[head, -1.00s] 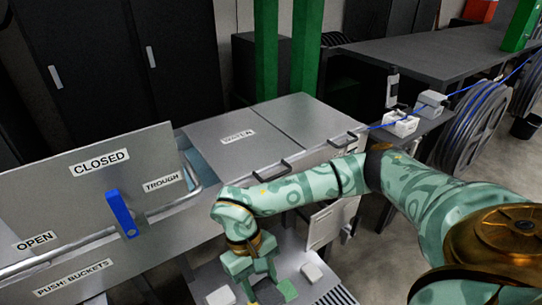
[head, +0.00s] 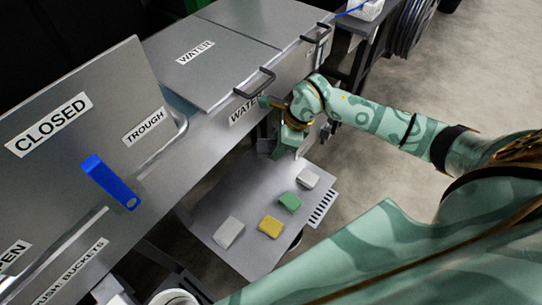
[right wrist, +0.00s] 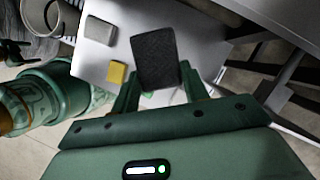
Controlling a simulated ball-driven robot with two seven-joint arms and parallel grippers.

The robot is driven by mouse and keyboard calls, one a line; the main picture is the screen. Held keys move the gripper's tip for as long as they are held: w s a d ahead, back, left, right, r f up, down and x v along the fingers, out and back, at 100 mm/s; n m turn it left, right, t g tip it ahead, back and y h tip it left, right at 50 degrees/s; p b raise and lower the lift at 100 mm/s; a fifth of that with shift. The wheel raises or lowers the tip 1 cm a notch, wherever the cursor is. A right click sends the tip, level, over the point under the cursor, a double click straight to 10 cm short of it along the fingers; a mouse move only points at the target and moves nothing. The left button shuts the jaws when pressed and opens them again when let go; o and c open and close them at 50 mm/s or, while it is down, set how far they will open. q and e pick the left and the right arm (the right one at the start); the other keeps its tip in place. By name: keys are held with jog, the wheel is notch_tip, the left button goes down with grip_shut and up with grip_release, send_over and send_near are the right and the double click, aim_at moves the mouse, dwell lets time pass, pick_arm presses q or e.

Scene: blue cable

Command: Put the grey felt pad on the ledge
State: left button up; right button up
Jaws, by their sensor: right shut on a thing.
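A dark grey felt pad (right wrist: 155,58) is between the fingers of my right gripper (right wrist: 157,86) in the right wrist view, held flat-faced toward the camera. In the head view my right gripper (head: 278,147) is above the grey shelf plate (head: 250,180), close to the front of the water trough; the pad there is hard to tell from the fingers. The plate also shows in the right wrist view (right wrist: 133,20) behind the pad. No surface is labelled as the ledge, so I cannot tell for certain which it is.
On the plate lie a green pad (head: 290,202), a yellow pad (head: 270,227) and two pale blocks (head: 228,232) (head: 308,177). Trough handles (head: 255,83) stick out near my right arm. A blue lever (head: 110,182) is on the left panel. Bare plate surrounds the pads.

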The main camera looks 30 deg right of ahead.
jog(key=w+d+f+m+t+h, duration=0.1)
jog(key=w+d+f+m+h, duration=0.1)
jog(key=d+m, duration=0.45)
jog(key=b, duration=0.5)
send_over(284, 172)
jog(key=s, duration=0.1)
jog(key=shift+m, duration=0.25)
jog(key=f, duration=1.4)
jog(key=shift+s+d+f, duration=0.1)
jog(key=shift+s+d, duration=0.1)
jog(key=shift+d, duration=0.1)
notch_tip(284, 172, down, 4)
jog(key=shift+r+b, duration=0.1)
jog(key=shift+b, duration=0.85)
jog(key=shift+r, duration=0.1)
jog(key=o, duration=1)
jog(key=shift+c, duration=0.2)
